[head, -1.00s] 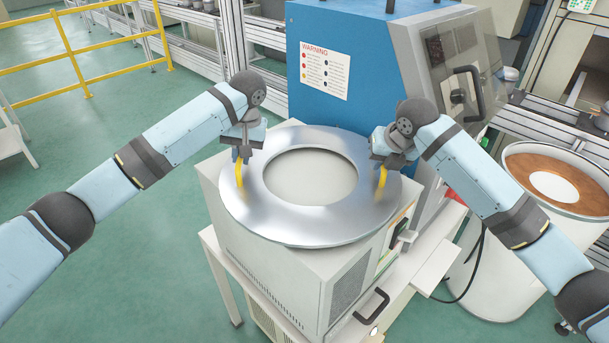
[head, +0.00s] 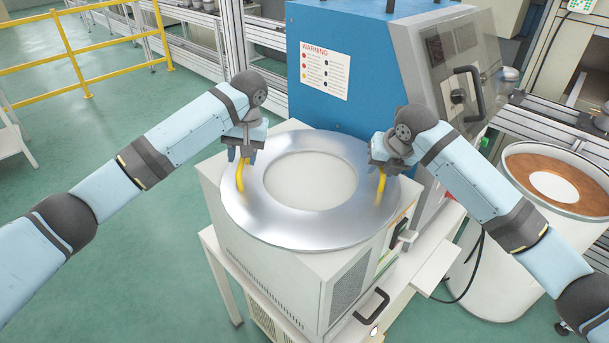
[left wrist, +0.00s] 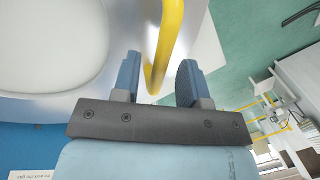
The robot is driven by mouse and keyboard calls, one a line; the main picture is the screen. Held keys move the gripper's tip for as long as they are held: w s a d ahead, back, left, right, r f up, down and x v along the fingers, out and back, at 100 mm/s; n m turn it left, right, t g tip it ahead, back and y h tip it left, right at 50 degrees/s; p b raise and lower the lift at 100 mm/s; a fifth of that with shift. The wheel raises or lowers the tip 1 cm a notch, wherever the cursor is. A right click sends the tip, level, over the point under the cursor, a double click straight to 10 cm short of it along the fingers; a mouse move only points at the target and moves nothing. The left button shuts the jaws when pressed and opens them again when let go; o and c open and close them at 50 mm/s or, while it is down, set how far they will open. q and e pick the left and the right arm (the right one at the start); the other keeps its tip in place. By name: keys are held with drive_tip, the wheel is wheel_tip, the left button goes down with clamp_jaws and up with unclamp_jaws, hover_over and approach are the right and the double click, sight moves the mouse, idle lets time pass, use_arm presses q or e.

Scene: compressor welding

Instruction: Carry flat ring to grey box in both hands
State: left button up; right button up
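The flat ring (head: 310,229) is a shiny metal disc with a wide round hole, lying level on top of the grey box (head: 270,283). The box's pale top shows through the hole. Two curved yellow handles stand on the ring, a left handle (head: 240,176) and a right handle (head: 382,184). My left gripper (head: 241,158) is open above the left handle. In the left wrist view its fingers (left wrist: 157,82) stand apart with the yellow bar between them and gaps on the sides. My right gripper (head: 384,166) is at the right handle, its fingers apparently spread around it.
A blue machine (head: 345,100) with a warning label stands right behind the box. A white drum (head: 500,265) with a brown top is at the right. The box stands on a white cart (head: 281,318). Yellow railing (head: 85,50) is at the back left; the green floor at left is clear.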

use_arm(q)
wheel_tip(320, 180, up, 10)
drive_tip(key=d, duration=0.2)
drive_tip(key=shift+r, duration=0.2)
use_arm(e)
drive_tip(key=v, duration=1.2)
use_arm(q)
drive_tip(key=shift+d, duration=0.1)
use_arm(e)
drive_tip(key=shift+d, duration=0.1)
